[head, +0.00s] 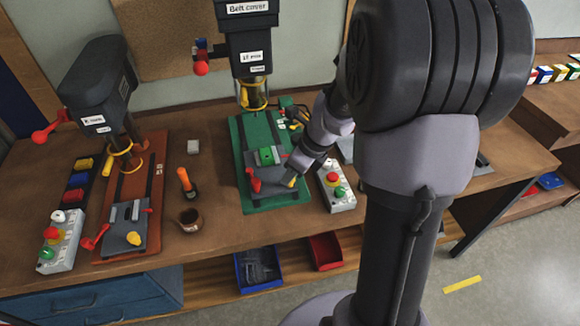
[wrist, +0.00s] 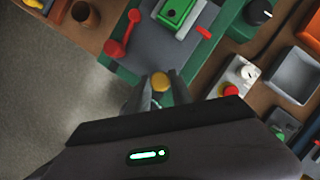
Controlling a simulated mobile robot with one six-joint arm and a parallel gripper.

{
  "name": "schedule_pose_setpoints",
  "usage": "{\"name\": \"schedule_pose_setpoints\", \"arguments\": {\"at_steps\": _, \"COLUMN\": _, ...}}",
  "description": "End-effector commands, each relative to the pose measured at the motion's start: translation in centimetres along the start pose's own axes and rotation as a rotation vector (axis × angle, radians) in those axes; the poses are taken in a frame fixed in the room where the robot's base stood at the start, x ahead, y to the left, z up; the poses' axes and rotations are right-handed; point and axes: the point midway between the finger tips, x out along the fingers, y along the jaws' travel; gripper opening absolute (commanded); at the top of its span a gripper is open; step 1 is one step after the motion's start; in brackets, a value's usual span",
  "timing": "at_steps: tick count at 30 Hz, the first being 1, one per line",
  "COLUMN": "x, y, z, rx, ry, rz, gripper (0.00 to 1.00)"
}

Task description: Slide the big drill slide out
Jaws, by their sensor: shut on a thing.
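The big drill (head: 252,55) stands at the back centre of the bench on a green base (head: 240,140). Its grey slide (head: 268,183) lies low on the base's front part, and it also shows in the wrist view (wrist: 160,50). A green block (head: 266,156) and a red handle (head: 253,180) are on the slide. A yellow knob (wrist: 160,82) is at the slide's front edge. My gripper (wrist: 158,88) is shut on this knob, one finger on each side. In the head view my gripper (head: 291,178) partly hides the slide's right side.
A smaller drill (head: 100,90) on a brown base stands at left. A control box (head: 337,188) with red and green buttons sits just right of the green base. An orange-handled tool (head: 187,183) and brown cup (head: 189,219) stand left of it. Bins (head: 325,250) lie below.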

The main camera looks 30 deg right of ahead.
Motion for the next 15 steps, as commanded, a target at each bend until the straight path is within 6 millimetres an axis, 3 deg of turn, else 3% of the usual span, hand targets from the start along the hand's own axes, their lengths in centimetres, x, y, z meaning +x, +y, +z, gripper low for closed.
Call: {"name": "schedule_pose_setpoints", "arguments": {"at_steps": 15, "x": -0.32, "y": 0.79, "z": -0.72, "rx": 0.001, "ry": 0.001, "rz": 0.001, "gripper": 0.0}}
